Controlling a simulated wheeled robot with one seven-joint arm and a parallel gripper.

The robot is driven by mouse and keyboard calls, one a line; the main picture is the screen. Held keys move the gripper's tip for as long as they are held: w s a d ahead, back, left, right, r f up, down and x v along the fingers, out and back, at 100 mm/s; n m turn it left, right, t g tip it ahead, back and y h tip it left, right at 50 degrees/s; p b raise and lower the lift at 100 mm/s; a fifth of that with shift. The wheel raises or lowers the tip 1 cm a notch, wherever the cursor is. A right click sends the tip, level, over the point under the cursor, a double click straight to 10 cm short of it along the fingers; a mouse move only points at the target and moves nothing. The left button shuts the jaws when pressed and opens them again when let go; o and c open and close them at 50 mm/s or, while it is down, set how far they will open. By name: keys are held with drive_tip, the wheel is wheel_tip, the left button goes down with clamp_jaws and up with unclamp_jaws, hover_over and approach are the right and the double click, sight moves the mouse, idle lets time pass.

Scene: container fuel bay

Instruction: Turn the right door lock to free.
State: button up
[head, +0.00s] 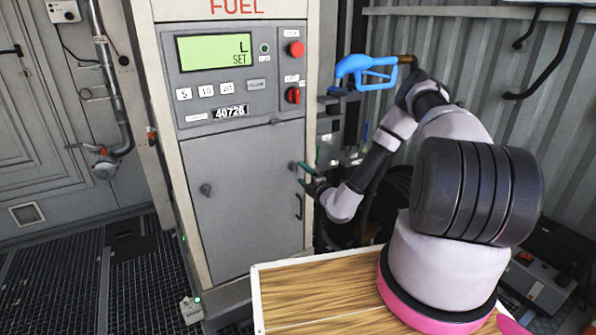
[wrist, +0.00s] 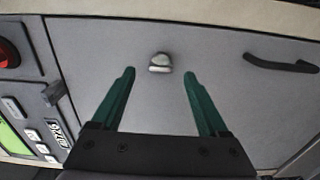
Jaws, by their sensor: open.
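The right door lock (wrist: 160,63) is a small, rounded metal knob on the grey cabinet door (wrist: 220,95) in the wrist view. My gripper (wrist: 159,73) is open, with one green finger on each side of the lock. The fingers appear apart from the knob, and nothing is held. Whether the tips touch the door I cannot tell. In the head view my gripper (head: 299,174) is at the right edge of the door (head: 248,230), and the right lock is hidden there.
A dark pull handle (head: 298,207) sits below my gripper. The left door lock (head: 205,189) is on the door's other side. A small latch (head: 276,121) is at the door's top edge. A blue fuel nozzle (head: 362,72) hangs beside the dispenser. A wooden tabletop (head: 325,290) is in front.

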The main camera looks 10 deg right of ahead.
drive_tip(key=v, duration=0.6)
drive_tip(key=shift+s+r, duration=0.1)
drive_tip(key=s+a+r+n+g+y, duration=0.2)
drive_tip(key=a+r+n+g+y, duration=0.3)
drive_tip(key=r+n, duration=0.5)
drive_tip(key=s+a+r+n+g+y, duration=0.2)
drive_tip(key=a+r+n+g+y, duration=0.3)
drive_tip(key=r+n, duration=0.5)
drive_tip(key=s+a+r+n+g+h, duration=0.2)
drive_tip(key=s+r+n+g, duration=0.5)
drive_tip(key=s+r+n, duration=0.45)
drive_tip(key=s+d+r+n+t+h, duration=0.7)
drive_tip(key=s+d+r+n+h, duration=0.4)
drive_tip(key=s+d+r+n, duration=0.2)
drive_tip(key=shift+s+d+r+n+h, duration=0.3)
drive_tip(key=shift+s+d+n, duration=0.4)
drive_tip(key=shift+n, duration=0.35)
